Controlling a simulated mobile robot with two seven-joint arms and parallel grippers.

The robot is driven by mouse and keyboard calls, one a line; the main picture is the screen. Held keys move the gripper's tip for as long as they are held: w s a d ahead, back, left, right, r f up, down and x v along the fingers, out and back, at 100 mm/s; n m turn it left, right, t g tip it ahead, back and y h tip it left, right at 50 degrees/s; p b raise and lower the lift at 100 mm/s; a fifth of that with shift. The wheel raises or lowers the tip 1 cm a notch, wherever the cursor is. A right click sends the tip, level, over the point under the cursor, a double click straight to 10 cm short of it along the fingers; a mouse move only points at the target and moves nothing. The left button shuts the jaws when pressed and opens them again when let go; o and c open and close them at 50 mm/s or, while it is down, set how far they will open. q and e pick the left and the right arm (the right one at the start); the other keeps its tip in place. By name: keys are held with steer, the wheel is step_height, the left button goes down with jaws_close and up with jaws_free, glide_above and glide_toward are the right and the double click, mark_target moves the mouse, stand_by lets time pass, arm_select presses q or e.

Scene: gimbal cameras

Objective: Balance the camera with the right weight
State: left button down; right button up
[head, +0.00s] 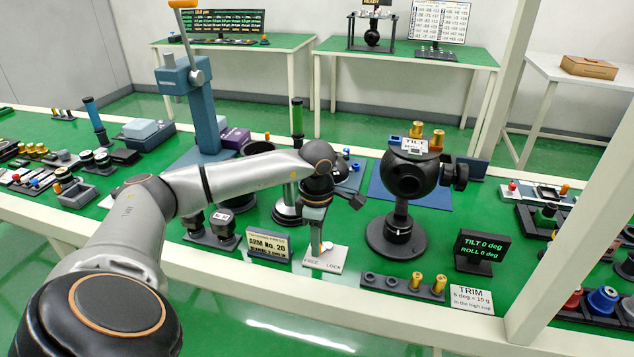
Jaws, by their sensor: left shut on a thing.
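The display (482,251) reads TILT 0 deg, ROLL 0 deg. A dark weight rack (382,281) in front holds two brass weights, one (417,280) and one (438,284), with empty sockets at its left. My left gripper (317,228) points down, shut, at the small lever (325,246) on the "FREE LOCK" plate (332,261). Its fingers partly hide the lever; its exact setting is unclear.
A "TRIM 5 deg = 10 g" card (471,297) lies right of the rack. An "ARM No. 20" sign (268,246) stands left of the plate. A blue press-like column (201,115) rises at the left. A white frame post crosses the right side.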

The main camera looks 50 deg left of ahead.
arm_select(q)
steer(key=c, duration=0.8)
jaws_free()
steer(key=shift+o, duration=0.2)
steer(key=shift+r, duration=0.1)
step_height(320, 180, up, 12)
steer(key=p, duration=0.1)
steer(key=shift+r, duration=0.2)
arm_select(e)
steer(key=shift+s+d+r, duration=0.1)
steer(key=shift+d+r, duration=0.15)
steer(key=shift+d, duration=0.15)
steer(key=shift+a, duration=0.1)
